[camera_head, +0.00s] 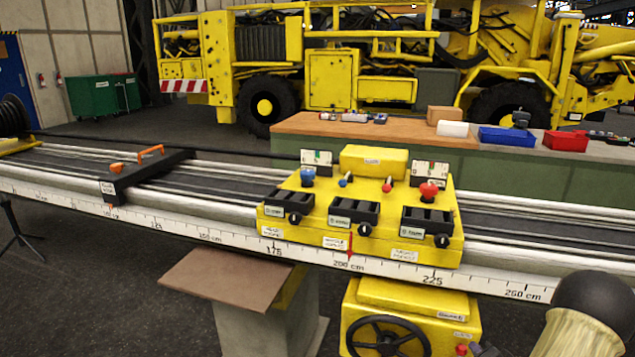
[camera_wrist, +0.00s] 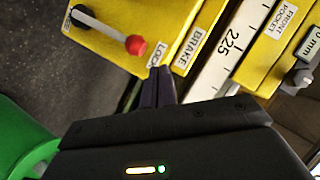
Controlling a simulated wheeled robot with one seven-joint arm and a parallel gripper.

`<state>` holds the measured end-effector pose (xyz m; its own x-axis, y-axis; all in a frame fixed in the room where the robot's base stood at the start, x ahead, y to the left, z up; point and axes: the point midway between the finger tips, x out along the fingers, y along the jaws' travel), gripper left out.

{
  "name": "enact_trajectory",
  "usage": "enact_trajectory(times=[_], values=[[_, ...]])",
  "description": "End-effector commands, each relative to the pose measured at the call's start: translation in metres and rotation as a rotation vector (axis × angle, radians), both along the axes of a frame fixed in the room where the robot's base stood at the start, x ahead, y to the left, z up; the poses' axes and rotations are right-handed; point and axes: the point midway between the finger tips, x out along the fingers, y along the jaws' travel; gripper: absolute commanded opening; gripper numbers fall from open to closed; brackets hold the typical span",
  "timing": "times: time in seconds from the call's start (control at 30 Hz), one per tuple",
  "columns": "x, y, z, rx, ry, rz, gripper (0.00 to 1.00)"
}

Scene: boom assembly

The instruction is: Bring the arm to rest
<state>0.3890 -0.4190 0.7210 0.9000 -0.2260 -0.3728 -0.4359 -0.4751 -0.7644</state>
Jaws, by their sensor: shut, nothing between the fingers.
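My gripper (camera_wrist: 159,85) shows in the wrist view, with its two dark fingers together and nothing between them. The fingertips appear over the edge of a yellow box near the labels LOCK and BRAKE (camera_wrist: 190,52). A white lever with a red knob (camera_wrist: 135,45) stands just up and left of the fingertips. I cannot tell whether the fingers touch the box. The gripper does not show in the head view. There, the yellow lower box with a black handwheel (camera_head: 387,338) sits under the rail.
The yellow carriage (camera_head: 357,247) with black pockets sits on the long rail (camera_head: 150,223) near the 200 cm mark. A black stop (camera_head: 140,180) with an orange handle is further left. A brown plate (camera_head: 225,280) juts out below. A bench (camera_head: 390,133) with bins stands behind.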

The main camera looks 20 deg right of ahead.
Motion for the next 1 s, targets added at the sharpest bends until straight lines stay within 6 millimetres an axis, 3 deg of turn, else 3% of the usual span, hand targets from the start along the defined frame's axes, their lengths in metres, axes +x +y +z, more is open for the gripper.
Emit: enact_trajectory(times=[0.03, 0.2, 0.47, 0.67, 0.8, 1.0], values=[[0.019, 0.014, 0.009, -0.047, 0.056, 0.032, 0.00], [0.057, 0.058, 0.027, -0.189, 0.245, 0.111, 0.00], [0.084, 0.148, 0.057, -0.363, 0.502, 0.267, 0.00], [0.077, 0.228, 0.078, -0.458, 0.670, 0.422, 0.00], [0.057, 0.286, 0.091, -0.505, 0.772, 0.553, 0.00], [0.019, 0.351, 0.103, -0.538, 0.877, 0.734, 0.00]])
